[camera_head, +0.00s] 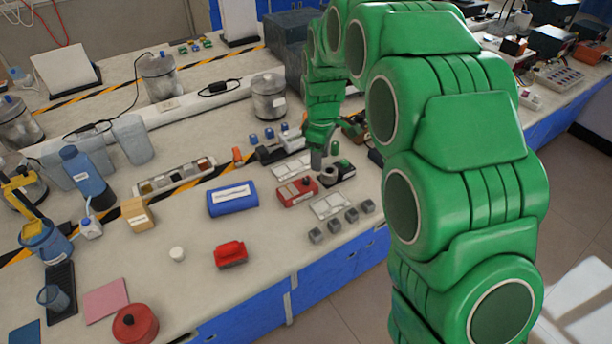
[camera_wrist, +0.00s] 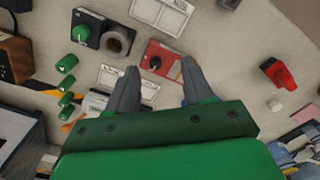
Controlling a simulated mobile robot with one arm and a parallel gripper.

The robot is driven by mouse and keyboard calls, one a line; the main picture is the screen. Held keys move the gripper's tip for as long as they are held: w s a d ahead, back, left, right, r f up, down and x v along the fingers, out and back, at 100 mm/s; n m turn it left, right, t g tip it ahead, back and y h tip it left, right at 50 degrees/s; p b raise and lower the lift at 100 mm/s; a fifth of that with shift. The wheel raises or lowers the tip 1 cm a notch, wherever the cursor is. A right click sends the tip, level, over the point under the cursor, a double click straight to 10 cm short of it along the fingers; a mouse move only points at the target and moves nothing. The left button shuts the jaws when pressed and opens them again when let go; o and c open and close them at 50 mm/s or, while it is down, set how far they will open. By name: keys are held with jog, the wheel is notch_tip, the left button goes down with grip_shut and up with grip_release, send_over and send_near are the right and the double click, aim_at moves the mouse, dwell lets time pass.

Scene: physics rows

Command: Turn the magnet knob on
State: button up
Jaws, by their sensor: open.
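A red box with a black knob (camera_head: 297,191) lies on the bench; in the wrist view the red box (camera_wrist: 166,57) shows beyond and between my fingertips, its knob near its middle. Left of it in that view is a black box with a round green knob (camera_wrist: 82,34), next to a grey ring (camera_wrist: 117,41). I cannot read labels to tell which one is the magnet knob. My gripper (camera_wrist: 158,66) is open, with nothing seen between its fingers. In the head view my gripper (camera_head: 317,158) is over the bench near the black box (camera_head: 342,176), partly hiding it.
White panels (camera_head: 330,206) lie beside the boxes. Several small grey blocks (camera_head: 341,223) stand near the front edge. A blue case (camera_head: 232,199) and a red object (camera_head: 230,254) lie to the left. My green arm covers the right of the head view.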

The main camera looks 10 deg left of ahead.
jog(key=n, duration=0.2)
send_over(306, 179)
notch_tip(306, 179, down, 3)
jog(key=shift+f, duration=4.05)
grip_shut()
